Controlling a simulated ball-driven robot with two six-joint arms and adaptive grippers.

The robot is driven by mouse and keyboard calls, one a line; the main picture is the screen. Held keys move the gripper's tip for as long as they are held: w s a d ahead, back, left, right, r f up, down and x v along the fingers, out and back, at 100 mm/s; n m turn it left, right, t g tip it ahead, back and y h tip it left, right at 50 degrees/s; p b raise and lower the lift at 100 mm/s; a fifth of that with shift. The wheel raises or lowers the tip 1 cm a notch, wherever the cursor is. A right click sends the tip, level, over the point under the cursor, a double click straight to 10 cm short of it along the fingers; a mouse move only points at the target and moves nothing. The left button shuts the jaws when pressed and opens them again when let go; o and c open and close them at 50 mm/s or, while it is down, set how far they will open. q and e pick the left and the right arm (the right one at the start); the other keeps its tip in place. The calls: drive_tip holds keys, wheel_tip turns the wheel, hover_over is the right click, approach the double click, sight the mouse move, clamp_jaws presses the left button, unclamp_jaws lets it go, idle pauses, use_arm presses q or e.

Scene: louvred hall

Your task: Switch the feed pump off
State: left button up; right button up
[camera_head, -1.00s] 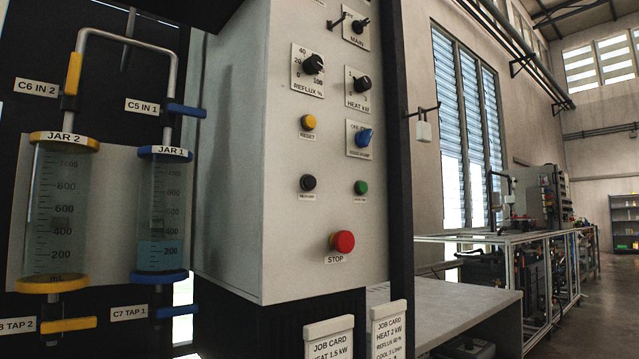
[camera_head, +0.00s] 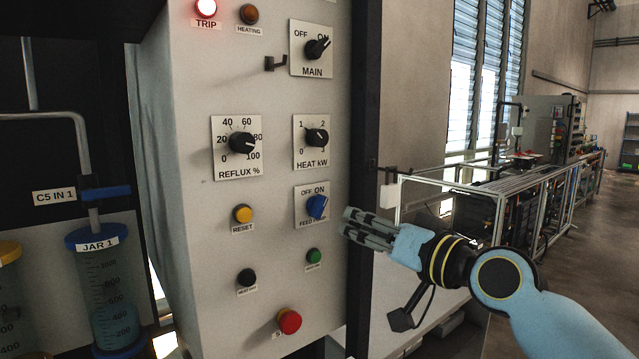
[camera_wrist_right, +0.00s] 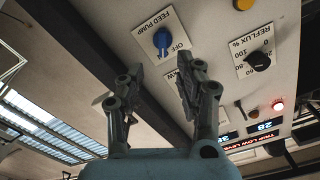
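The feed pump switch is a blue knob (camera_head: 317,206) on a white plate marked OFF and ON, on the grey panel in the head view. Its pointer leans up and right, toward ON. My right gripper (camera_head: 347,226) is just right of the plate and a little below the knob, apart from it. In the right wrist view the panel is upside down, and the blue knob (camera_wrist_right: 162,40) shows beyond the gap between the fingertips. The right gripper's two fingers (camera_wrist_right: 160,72) stand apart with nothing between them. My left gripper is out of view.
Near the switch are the HEAT knob (camera_head: 317,137), yellow RESET button (camera_head: 242,213), green button (camera_head: 314,255) and red stop button (camera_head: 289,321). A hook (camera_head: 275,64) juts out beside MAIN. The red TRIP lamp (camera_head: 206,8) is lit. A dark post (camera_head: 362,100) borders the panel.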

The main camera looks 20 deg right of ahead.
sight(322, 209)
drive_tip(key=b+x, duration=0.1)
drive_tip(key=x, duration=0.5)
drive_tip(key=b+x, duration=0.1)
drive_tip(key=x, duration=0.2)
drive_tip(key=shift+w+a+r+b, duration=0.15)
drive_tip(key=shift+w+r+b, duration=0.15)
drive_tip(key=shift+r, duration=0.05)
drive_tip(key=shift+w+a, duration=0.1)
drive_tip(key=shift+w, duration=0.1)
drive_tip(key=shift+c, duration=0.3)
clamp_jaws()
